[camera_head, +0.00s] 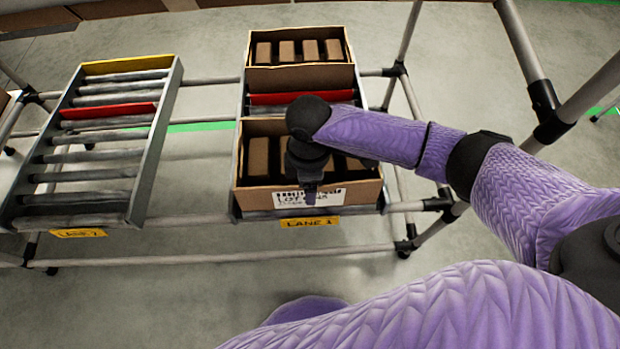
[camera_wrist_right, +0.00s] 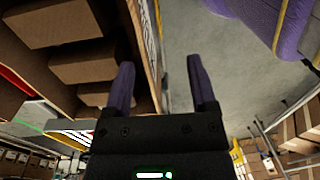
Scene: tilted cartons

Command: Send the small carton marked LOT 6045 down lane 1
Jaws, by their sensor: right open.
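The front carton (camera_head: 361,192), an open brown box holding several smaller brown boxes, sits at the near end of lane 1. Its white front label (camera_head: 328,195) shows "LOT" and a number partly hidden by my gripper. My right gripper (camera_head: 311,194) is at the middle of this carton's front wall. In the right wrist view, the open fingers (camera_wrist_right: 161,82) appear to straddle the wall (camera_wrist_right: 146,45), one inside and one outside; I cannot tell whether they touch it. My left gripper is not in view.
A second open carton (camera_head: 301,77) with several small boxes stands farther back on lane 1. A red bar (camera_head: 272,99) lies between the cartons. The empty lane 2 rollers (camera_head: 85,172) are at left, with their own red bar (camera_head: 108,111). Grey rack pipes (camera_head: 195,258) run in front.

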